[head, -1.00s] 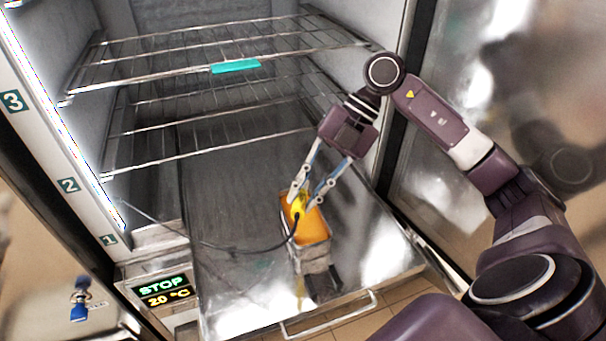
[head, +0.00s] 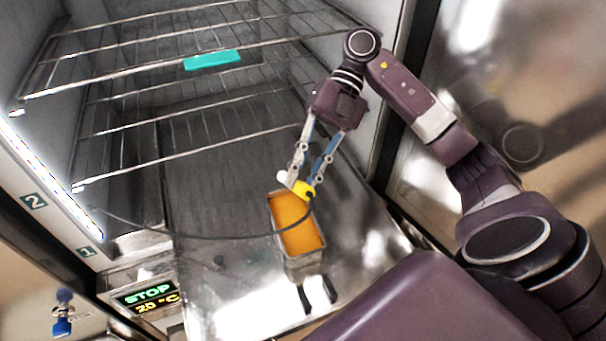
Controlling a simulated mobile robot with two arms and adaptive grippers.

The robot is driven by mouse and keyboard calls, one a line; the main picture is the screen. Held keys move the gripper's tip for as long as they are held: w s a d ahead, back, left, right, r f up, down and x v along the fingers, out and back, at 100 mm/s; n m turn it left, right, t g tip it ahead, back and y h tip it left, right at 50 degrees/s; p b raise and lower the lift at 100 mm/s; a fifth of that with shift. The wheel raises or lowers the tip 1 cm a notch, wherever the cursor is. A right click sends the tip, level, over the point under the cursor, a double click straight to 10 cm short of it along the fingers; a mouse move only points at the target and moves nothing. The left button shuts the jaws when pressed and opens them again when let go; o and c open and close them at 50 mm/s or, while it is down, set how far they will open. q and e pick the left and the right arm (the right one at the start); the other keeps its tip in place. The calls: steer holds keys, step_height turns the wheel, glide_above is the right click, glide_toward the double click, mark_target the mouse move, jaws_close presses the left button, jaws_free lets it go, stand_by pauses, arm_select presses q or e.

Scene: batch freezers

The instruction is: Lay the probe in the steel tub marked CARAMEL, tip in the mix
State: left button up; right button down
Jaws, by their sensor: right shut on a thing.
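The probe (head: 303,188) has a yellow body and a dark cable that loops left to the freezer wall. My right gripper (head: 301,180) is shut on the probe above the far end of the steel tub. The tub (head: 292,261) holds orange mix (head: 297,225) and stands on the freezer's bottom steel surface. I cannot read a CARAMEL mark on it. The probe's tip is not clearly visible, so I cannot tell whether it touches the mix. My left gripper is not in view.
Wire shelves (head: 190,120) cross the cabinet above and behind the tub; the upper one bears a teal strip (head: 212,60). A display (head: 147,297) reads STOP and 20 °C. Blue-tagged keys (head: 62,322) hang at lower left.

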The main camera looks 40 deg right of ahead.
arm_select(q)
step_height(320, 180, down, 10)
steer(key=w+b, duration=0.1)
steer(key=b, duration=0.8)
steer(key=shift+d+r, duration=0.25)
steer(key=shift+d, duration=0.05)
arm_select(e)
step_height(320, 180, down, 13)
steer(key=shift+r, duration=0.2)
steer(key=c, duration=1.7)
jaws_free()
step_height(320, 180, up, 10)
